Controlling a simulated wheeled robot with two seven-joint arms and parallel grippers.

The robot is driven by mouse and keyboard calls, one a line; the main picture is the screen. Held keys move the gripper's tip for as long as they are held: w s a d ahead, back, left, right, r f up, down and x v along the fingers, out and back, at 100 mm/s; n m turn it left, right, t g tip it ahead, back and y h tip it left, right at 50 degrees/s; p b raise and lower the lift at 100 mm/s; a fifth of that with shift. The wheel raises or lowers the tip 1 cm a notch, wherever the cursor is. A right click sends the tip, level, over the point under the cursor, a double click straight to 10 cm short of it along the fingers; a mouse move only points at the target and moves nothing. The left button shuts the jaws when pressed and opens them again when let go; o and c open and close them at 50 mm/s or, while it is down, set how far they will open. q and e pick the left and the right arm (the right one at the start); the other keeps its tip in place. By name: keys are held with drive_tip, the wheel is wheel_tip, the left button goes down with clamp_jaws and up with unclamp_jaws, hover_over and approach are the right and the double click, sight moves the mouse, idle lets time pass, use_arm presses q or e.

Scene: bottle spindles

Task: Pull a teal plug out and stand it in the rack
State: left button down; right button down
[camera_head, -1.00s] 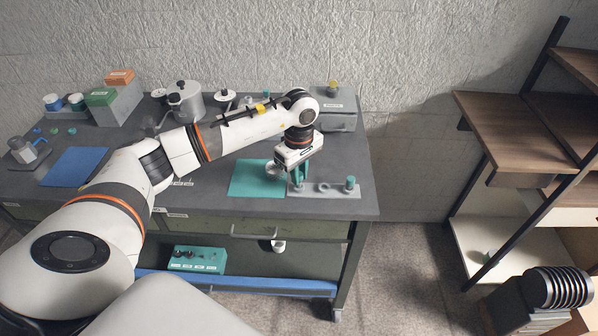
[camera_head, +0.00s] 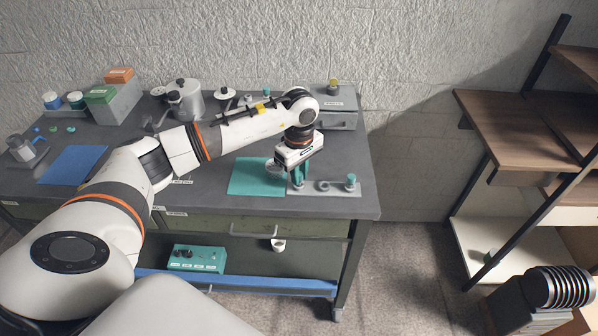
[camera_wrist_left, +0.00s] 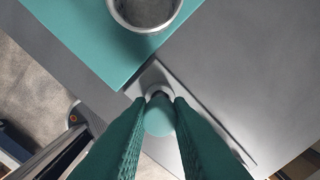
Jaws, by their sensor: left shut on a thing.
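A grey rack (camera_head: 338,188) lies at the front right of the bench. A teal plug (camera_head: 351,181) stands upright at its right end, and a ring-shaped socket (camera_head: 322,186) sits in its middle. My left gripper (camera_head: 298,180) points down over the rack's left end. In the left wrist view its teal fingers (camera_wrist_left: 160,118) are shut on a teal plug (camera_wrist_left: 159,121), with the grey rack plate (camera_wrist_left: 215,130) just beneath. A dark ring shows behind the plug; whether the plug is seated or lifted clear I cannot tell. My right gripper is out of view.
A metal cup (camera_wrist_left: 145,12) stands on the teal mat (camera_head: 250,183), close beside my left gripper. A grey box (camera_head: 338,117) stands at the back right. The bench's right edge (camera_head: 371,170) is close to the rack.

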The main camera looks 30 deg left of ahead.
use_arm(q)
drive_tip(key=shift+f, duration=0.1)
idle(0.7)
drive_tip(key=c, duration=1.2)
unclamp_jaws()
drive_tip(key=shift+c, duration=0.2)
wheel_tip(320, 180, up, 12)
drive_tip(key=b, duration=0.2)
